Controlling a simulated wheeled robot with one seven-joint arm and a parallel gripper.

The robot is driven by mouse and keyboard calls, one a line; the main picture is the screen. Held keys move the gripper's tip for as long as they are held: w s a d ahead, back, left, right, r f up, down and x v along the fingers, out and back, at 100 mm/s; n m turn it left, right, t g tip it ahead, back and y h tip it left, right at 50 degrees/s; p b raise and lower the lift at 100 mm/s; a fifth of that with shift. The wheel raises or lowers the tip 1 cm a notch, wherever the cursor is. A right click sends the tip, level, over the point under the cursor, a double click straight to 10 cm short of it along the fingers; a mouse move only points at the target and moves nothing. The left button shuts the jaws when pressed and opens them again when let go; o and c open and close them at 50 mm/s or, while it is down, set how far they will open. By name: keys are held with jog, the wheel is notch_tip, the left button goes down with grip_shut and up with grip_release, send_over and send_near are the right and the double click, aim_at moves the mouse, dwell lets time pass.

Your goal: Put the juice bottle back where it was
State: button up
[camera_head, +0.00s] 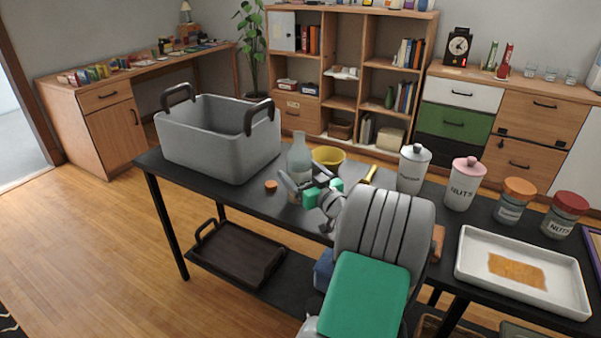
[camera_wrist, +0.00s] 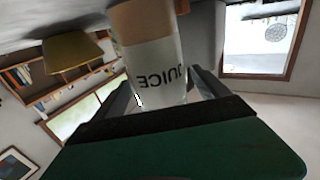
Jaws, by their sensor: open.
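The juice bottle (camera_head: 299,153) is a pale, clear-necked bottle standing upright on the black table, right of the grey bin. In the wrist view one finger lies on each side of the bottle. I cannot tell whether either finger touches it.
A grey handled bin (camera_head: 218,140) stands left of the bottle. A small orange cap (camera_head: 271,185) lies in front, and a yellow bowl (camera_head: 328,158) is close behind right. Canisters (camera_head: 414,168) and a white tray (camera_head: 520,272) occupy the right side.

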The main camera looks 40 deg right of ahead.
aim_at(306, 177)
notch_tip(306, 177, down, 2)
jog(key=shift+s+a+f, duration=0.1)
jog(key=shift+r+g+p, duration=0.3)
jog(key=shift+r+p, duration=0.25)
jog(key=shift+p, duration=0.2)
jog(key=shift+s+r+p, duration=0.15)
jog(key=shift+p, duration=0.25)
jog(key=s, duration=0.6)
jog(key=shift+s+a+r+b, duration=0.15)
jog(key=shift+s+a+b, duration=0.1)
jog(key=shift+a+b, duration=0.15)
jog(key=shift+s+a, duration=0.1)
jog(key=shift+s, duration=0.1)
jog(key=shift+r, duration=0.1)
